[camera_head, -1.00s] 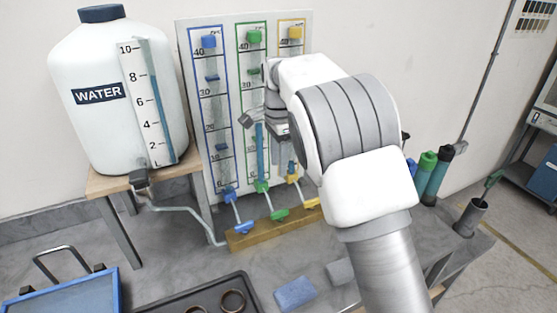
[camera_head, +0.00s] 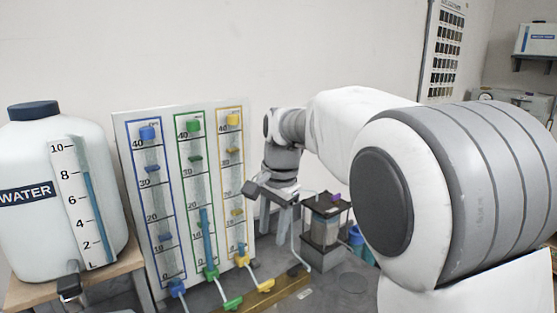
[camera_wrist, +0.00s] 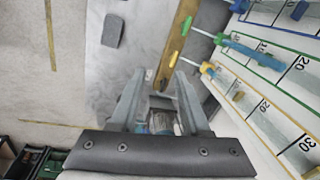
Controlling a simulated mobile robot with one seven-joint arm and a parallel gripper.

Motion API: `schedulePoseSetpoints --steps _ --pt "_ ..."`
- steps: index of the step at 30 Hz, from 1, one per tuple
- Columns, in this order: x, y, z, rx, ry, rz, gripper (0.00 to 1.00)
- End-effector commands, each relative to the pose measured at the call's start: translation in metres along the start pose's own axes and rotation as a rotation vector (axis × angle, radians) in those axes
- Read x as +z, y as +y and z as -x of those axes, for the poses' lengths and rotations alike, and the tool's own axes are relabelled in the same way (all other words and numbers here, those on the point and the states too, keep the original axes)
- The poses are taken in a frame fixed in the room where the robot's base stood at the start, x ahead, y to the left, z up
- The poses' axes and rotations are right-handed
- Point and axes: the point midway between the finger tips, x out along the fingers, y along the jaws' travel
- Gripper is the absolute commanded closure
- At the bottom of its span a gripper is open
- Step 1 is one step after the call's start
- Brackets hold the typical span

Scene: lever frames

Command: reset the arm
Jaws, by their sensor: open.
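My arm (camera_head: 345,125) reaches in from the right of the head view, bent, with its end hanging down. My gripper (camera_head: 268,190) is just right of the gauge board's yellow-framed column. In the wrist view my gripper (camera_wrist: 158,85) shows two spread fingers with nothing held between them. The gauge board (camera_head: 185,118) has blue, green and yellow columns. Below them are a blue lever (camera_head: 177,288), a green lever (camera_head: 232,303) and a yellow lever (camera_head: 264,285). The green lever (camera_wrist: 187,26) and the yellow lever (camera_wrist: 173,59) also show in the wrist view, apart from the fingers.
A white water tank (camera_head: 30,150) stands on a wooden stand at the left. A dark-framed device (camera_head: 325,218) stands right of my gripper, near blue containers. A wooden strip (camera_wrist: 180,35) runs along the board's foot. Grey bench surface lies left of it in the wrist view.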

Motion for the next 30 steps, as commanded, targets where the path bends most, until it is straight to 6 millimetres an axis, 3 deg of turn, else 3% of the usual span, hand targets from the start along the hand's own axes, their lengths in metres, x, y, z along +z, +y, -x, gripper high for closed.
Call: schedulePoseSetpoints --steps 6,15,22,30 --pt "0.002 0.054 0.035 -0.056 0.036 0.113 0.54" --pt "0.019 0.126 0.061 -0.105 0.118 0.288 0.54" --pt "0.040 0.180 0.068 -0.115 0.201 0.427 0.54" --pt "0.068 0.237 0.060 -0.089 0.310 0.591 0.54"
